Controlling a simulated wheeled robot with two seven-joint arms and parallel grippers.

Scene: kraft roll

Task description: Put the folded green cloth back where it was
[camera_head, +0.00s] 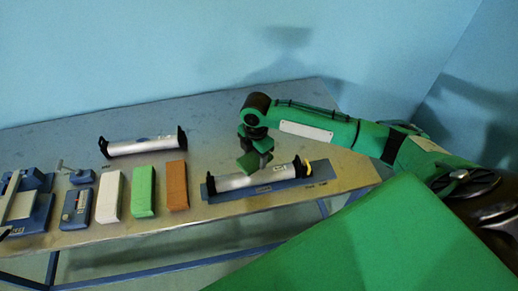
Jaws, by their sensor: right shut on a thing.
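My right gripper (263,161) hangs from the green arm above the right part of the table. It is shut on a small green piece, which looks like the folded green cloth (248,164). The cloth is tilted and held just above the white roll on the blue base; whether it touches the roll I cannot tell. The fingers hide part of the cloth. My left gripper is not in view.
The white roll (236,182) lies on a long blue base (311,181) below the gripper. Another roll (143,146) stands behind. White (109,197), green (143,192) and orange (177,186) blocks stand in a row, left of the base. Blue devices (75,208) are farther left.

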